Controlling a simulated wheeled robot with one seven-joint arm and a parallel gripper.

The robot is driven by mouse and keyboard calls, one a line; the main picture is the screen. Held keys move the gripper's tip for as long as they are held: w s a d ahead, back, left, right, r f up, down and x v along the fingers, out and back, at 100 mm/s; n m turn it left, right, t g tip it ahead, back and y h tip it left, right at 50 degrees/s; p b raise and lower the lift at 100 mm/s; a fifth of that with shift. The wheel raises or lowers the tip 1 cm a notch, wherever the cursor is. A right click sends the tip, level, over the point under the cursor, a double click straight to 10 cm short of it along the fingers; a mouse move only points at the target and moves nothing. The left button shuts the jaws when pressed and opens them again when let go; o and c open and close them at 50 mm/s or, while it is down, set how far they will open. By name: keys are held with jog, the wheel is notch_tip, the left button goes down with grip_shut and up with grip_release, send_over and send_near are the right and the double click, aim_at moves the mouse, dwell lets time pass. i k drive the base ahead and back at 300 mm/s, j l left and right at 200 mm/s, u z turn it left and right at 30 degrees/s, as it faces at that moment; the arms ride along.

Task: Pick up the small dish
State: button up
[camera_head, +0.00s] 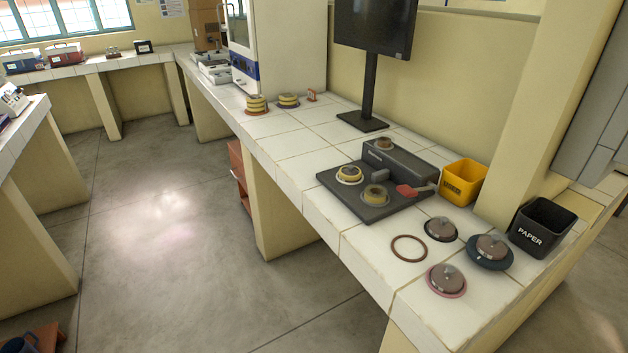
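Three round dishes with brownish-grey tops stand near the front right of the white tiled counter (327,186). One sits on a black ring (440,229) and looks smallest. One sits on a wider dark blue base (489,252). One sits on a pink ring (446,281) near the counter's front edge. A dark grey device (330,183) left of them bears a yellowish dish (349,174), another round dish (375,194) and a small round piece (384,144). I cannot tell for certain which is the small dish. My gripper is not in view.
An empty brown ring (409,248) lies left of the dishes. A yellow bin (463,182) and a black PAPER bin (541,227) stand behind. A red-headed item (410,190) lies at the device. A monitor (374,28) and stacked yellow dishes (256,103) stand farther back.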

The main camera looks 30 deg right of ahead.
aim_at(344, 178)
jog(key=i+j+u, duration=0.2)
jog(key=j+u, duration=0.15)
jog(key=i+j+u, duration=0.25)
jog(key=u, duration=0.15)
jog(key=i+j+u, duration=0.35)
jog(key=i+j+z, duration=0.1)
jog(key=i, duration=0.25)
jog(key=i+j+z, duration=0.1)
jog(key=i+z, duration=0.25)
jog(key=z, duration=0.2)
jog(key=i+j+z, duration=0.1)
jog(key=i+z, duration=0.15)
jog(key=z, duration=0.2)
jog(key=i+j+z, duration=0.2)
jog(key=z, duration=0.25)
jog(key=i, duration=0.05)
